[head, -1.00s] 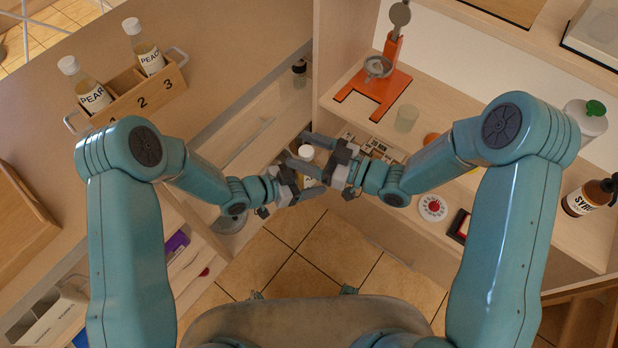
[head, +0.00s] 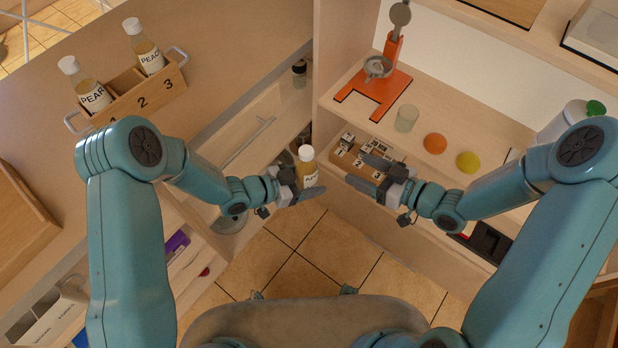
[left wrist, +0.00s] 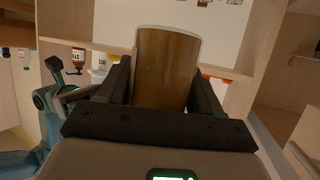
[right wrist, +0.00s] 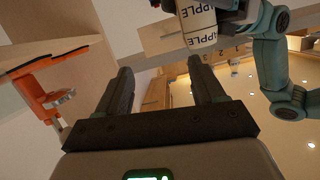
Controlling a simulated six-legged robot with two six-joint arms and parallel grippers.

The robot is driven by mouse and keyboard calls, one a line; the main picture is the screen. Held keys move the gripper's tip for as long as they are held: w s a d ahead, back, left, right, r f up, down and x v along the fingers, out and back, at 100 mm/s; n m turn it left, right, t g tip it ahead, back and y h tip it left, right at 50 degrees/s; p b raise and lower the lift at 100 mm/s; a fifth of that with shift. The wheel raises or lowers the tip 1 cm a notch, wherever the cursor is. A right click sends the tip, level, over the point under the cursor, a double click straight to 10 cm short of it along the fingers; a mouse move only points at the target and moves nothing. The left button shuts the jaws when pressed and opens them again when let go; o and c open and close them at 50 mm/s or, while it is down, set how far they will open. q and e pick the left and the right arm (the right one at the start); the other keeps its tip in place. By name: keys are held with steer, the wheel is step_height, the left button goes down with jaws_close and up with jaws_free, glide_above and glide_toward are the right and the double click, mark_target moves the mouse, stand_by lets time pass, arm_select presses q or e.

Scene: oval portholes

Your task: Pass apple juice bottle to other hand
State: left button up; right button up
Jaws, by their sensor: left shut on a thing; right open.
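The apple juice bottle (head: 307,172) has a white cap and amber contents and stands roughly upright in the head view. My left gripper (head: 307,190) is shut on it and holds it in the air. In the left wrist view the bottle's amber body (left wrist: 166,68) fills the space between the fingers. My right gripper (head: 372,172) is open and empty, to the right of the bottle and apart from it. In the right wrist view the bottle's APPLE label (right wrist: 199,22) shows at the top, beyond the open fingers (right wrist: 160,90).
A wooden rack (head: 140,98) with pear and peach bottles stands on the left counter. Tiled floor lies below the grippers.

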step_height(320, 180, down, 9)
steer(key=s+d+m+g+h, duration=0.2)
steer(key=m+h, duration=0.3)
steer(key=m, duration=0.1)
steer(key=s+a+f+m+g+h, duration=0.1)
steer(key=s+a+f+m+g, duration=0.1)
steer(key=s, duration=0.5)
steer(key=s+a+f+m+g+h, duration=0.1)
steer(key=s+a+f+m+g, duration=0.1)
steer(key=s, duration=0.6)
step_height(320, 180, down, 3)
steer(key=a+g, duration=0.1)
steer(key=g, duration=0.2)
steer(key=shift+s+m, duration=0.25)
steer(key=shift+m, duration=0.05)
steer(key=shift+r, duration=0.1)
